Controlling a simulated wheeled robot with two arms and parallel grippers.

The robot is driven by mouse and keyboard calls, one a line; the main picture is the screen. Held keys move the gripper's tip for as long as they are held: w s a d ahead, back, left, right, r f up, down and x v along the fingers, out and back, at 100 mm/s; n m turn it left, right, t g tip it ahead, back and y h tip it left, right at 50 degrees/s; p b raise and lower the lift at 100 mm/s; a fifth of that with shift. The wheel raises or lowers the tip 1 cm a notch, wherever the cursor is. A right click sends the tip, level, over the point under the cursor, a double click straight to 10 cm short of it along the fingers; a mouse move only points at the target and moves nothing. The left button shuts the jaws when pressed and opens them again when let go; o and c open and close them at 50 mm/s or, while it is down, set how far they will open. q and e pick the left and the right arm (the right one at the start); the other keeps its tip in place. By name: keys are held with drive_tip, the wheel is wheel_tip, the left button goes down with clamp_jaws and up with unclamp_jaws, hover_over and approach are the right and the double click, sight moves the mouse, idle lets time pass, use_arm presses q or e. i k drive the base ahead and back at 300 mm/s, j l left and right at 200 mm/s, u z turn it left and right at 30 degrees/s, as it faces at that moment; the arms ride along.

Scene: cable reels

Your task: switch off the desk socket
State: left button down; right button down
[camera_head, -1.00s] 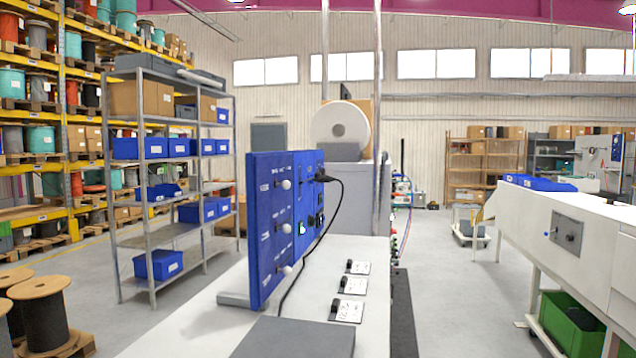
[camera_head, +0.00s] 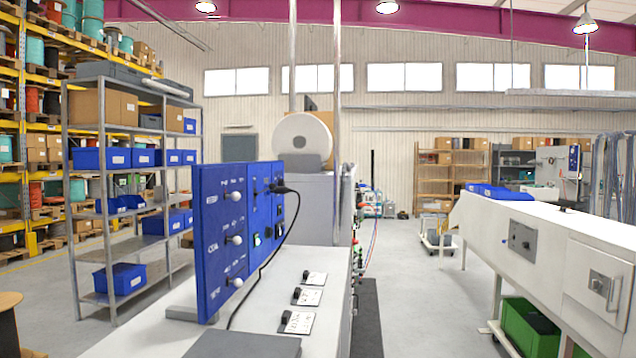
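A blue upright panel (camera_head: 213,256) with white knobs and dark switches stands on the white desk (camera_head: 250,325). A black plug (camera_head: 281,189) sits in a socket near the panel's upper right, and its black cable (camera_head: 270,262) hangs down to the desk. A small lit switch (camera_head: 257,240) shows on the panel below the plug; its position is too small to tell. Several white plates with black toggles (camera_head: 298,320) lie along the desk's right side. Neither of my grippers is in view.
A dark grey flat box (camera_head: 243,346) lies at the desk's near edge. A grey shelf with blue bins (camera_head: 123,278) stands at left. A white machine (camera_head: 500,235) with a green crate (camera_head: 527,326) under it stands at right. Open floor (camera_head: 425,290) lies between.

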sight(272, 186)
drive_tip(key=i+l+z, duration=0.1)
drive_tip(key=l+z, duration=0.3)
drive_tip(key=i+l+z, duration=0.1)
drive_tip(key=l+z, duration=0.25)
drive_tip(key=i+l+z, duration=0.2)
drive_tip(key=z, duration=0.2)
drive_tip(key=i+l, duration=0.1)
drive_tip(key=i, duration=0.4)
drive_tip(key=i+l, duration=0.15)
drive_tip(key=i, duration=0.3)
drive_tip(key=i+u, duration=0.25)
drive_tip(key=u, duration=0.15)
drive_tip(key=i+l+u, duration=0.1)
drive_tip(key=i+u, duration=0.2)
drive_tip(key=u, duration=0.15)
drive_tip(key=i+l+u, duration=0.2)
drive_tip(key=u, duration=0.2)
drive_tip(key=i+l+u, duration=0.25)
drive_tip(key=u, duration=0.2)
drive_tip(key=i+l+u, duration=0.15)
drive_tip(key=l+u, duration=0.25)
drive_tip(key=i+l+u, duration=0.15)
drive_tip(key=l+u, duration=0.25)
drive_tip(key=j, duration=0.15)
